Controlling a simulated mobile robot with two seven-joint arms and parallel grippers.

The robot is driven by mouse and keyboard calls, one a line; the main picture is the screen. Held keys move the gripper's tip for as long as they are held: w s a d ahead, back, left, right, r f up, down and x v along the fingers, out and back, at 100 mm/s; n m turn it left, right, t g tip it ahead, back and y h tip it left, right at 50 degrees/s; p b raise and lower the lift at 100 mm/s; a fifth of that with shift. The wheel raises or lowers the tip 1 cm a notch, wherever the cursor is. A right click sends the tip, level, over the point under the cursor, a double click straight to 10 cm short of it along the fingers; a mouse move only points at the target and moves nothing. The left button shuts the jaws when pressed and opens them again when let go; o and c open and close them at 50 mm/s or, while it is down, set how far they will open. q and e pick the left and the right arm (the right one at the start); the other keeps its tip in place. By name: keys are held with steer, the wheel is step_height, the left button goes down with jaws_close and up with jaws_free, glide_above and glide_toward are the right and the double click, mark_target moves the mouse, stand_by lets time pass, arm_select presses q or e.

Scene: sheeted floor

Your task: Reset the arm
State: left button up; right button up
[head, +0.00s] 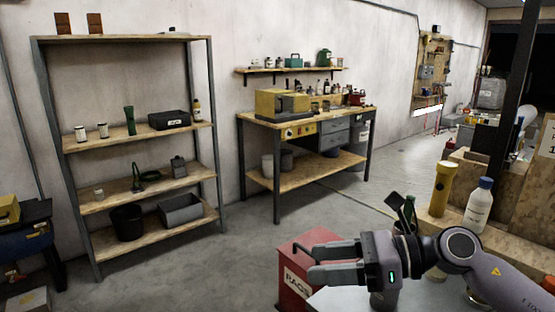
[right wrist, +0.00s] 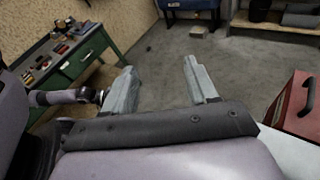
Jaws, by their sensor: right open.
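My right arm comes in from the lower right of the head view. Its gripper (head: 312,263) points left, with its two grey fingers apart and nothing between them. It hangs in front of a red box (head: 293,289) marked RAGS and hides part of it. In the right wrist view the same gripper (right wrist: 160,70) shows two parted fingers with bare floor beyond them. The red box (right wrist: 300,110) with its dark handle stands at the right of that view, clear of the fingers. My left gripper is not seen in the head view.
A yellow flashlight (head: 441,188) and a white bottle (head: 479,205) stand close behind my right arm. A metal shelf (head: 95,205) and a workbench (head: 258,120) stand by the wall. A green bench (right wrist: 85,58) is at the left in the wrist view. Open floor (head: 345,215) lies between.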

step_height(320, 180, up, 4)
steer(key=m+t, duration=1.3)
steer(key=m, duration=0.5)
steer(key=d+f+m+t+h, duration=0.2)
steer(key=d+f+m+h, duration=0.9)
steer(key=m, duration=0.7)
steer(key=s+d+f+m+g+h, duration=0.3)
steer(key=s+f+m+g+h, duration=0.3)
steer(key=s+f, duration=0.25)
steer(key=s+f+m+g+y, duration=0.1)
steer(key=s+f+m+g, duration=0.3)
steer(key=s, duration=0.4)
steer(key=s+f+m+g+y, duration=0.15)
steer(key=s+f+g, duration=0.3)
steer(key=s, duration=0.45)
steer(key=w+a+f+t+b, duration=0.1)
steer(key=w+f+t+b, duration=0.1)
steer(key=f, duration=0.5)
steer(key=w+a+f+t+y+b, duration=0.1)
steer(key=w+f+t+b, duration=0.1)
steer(key=w+f+t, duration=0.2)
step_height(320, 180, down, 4)
steer(key=shift+w+a+r+t, duration=0.2)
steer(key=shift+r+t, duration=0.05)
steer(key=shift+t, duration=0.3)
